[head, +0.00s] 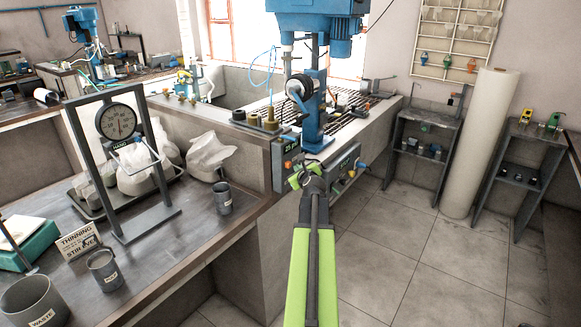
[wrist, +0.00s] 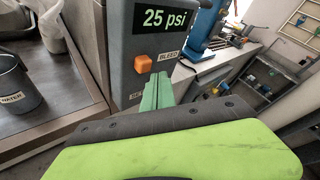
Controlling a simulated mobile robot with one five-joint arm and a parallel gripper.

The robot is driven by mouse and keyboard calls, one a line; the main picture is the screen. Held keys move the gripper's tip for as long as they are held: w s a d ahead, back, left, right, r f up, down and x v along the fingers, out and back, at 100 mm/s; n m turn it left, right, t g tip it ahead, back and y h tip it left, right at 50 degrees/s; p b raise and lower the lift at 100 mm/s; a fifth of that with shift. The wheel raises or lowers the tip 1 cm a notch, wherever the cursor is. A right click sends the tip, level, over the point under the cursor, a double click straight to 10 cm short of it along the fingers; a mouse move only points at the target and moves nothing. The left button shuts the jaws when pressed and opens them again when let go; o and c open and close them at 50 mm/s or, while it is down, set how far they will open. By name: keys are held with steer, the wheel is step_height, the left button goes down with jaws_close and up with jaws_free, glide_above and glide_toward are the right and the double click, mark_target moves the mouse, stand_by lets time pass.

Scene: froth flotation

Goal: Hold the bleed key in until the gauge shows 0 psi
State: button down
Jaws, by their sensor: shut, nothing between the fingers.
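The gauge (wrist: 164,18) is a green digital readout on a dark grey box, and it reads 25 psi in the wrist view. An orange square key (wrist: 144,64) sits below it, beside a BLEED label (wrist: 168,54). My gripper (wrist: 158,92) shows its green fingers shut together and empty, just below and to the right of the orange key. The fingertips appear apart from the key. In the head view my gripper (head: 306,175) is in front of the grey control box (head: 281,171) at the bench corner, and hides part of it.
A second label (wrist: 135,97) low on the box is partly hidden by my fingers. A blue flotation machine (head: 314,100) stands behind the box. The left bench holds a metal cup (head: 223,198) and a dial scale (head: 119,121). The tiled floor (head: 385,260) at right is clear.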

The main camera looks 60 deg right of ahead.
stand_by(0.4)
steer(key=shift+w, duration=0.45)
steer(key=shift+w, duration=0.55)
stand_by(2.3)
steer(key=shift+s, duration=1)
steer(key=shift+s, duration=0.1)
steer(key=s, duration=0.4)
steer(key=shift+s, duration=0.4)
